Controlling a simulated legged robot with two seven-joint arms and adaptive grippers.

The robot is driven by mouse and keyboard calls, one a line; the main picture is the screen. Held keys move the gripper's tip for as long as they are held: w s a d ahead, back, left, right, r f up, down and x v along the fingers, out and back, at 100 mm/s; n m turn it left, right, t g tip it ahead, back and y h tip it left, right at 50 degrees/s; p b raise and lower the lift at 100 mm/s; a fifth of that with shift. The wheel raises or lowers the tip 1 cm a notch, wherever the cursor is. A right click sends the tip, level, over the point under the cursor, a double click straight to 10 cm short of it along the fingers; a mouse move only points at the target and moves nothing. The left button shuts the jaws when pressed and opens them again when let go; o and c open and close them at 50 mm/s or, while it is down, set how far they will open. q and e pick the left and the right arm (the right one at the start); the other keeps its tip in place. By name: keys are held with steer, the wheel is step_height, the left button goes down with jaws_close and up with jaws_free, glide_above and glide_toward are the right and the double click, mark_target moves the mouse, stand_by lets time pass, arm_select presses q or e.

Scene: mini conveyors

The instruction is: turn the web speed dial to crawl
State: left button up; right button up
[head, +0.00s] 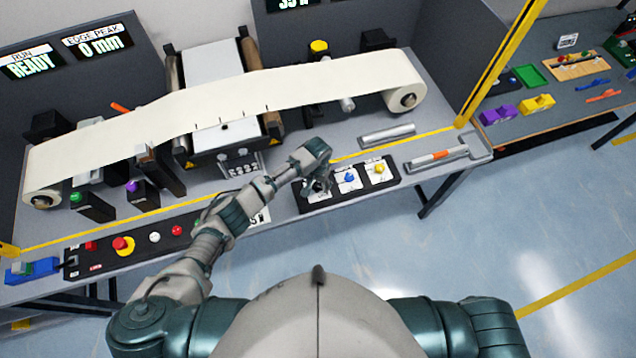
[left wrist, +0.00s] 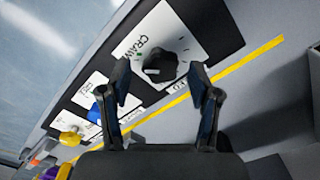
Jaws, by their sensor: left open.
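The web speed dial (left wrist: 160,64) is a black knob on a white plate (left wrist: 194,42) in the left wrist view. The plate reads "CRAW", the rest cut off or hidden, with small green marks near the knob. My left gripper (left wrist: 161,72) is open, with one finger on each side of the knob. I cannot tell whether the fingers touch it. In the head view my left gripper (head: 319,184) is over the left end of the black dial panel (head: 333,200) and hides most of this dial. My right gripper is not in view.
A blue knob (head: 349,177) and a yellow knob (head: 379,168) sit beside the dial on the same panel. A cream web (head: 290,88) runs across rollers behind. Red and white buttons, including a red emergency stop (head: 121,244), are at left. A tray with a tool (head: 440,155) lies right.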

mark_target(318, 185)
arm_select(q)
step_height(318, 185, up, 12)
steer(key=shift+f, duration=0.15)
stand_by(0.6)
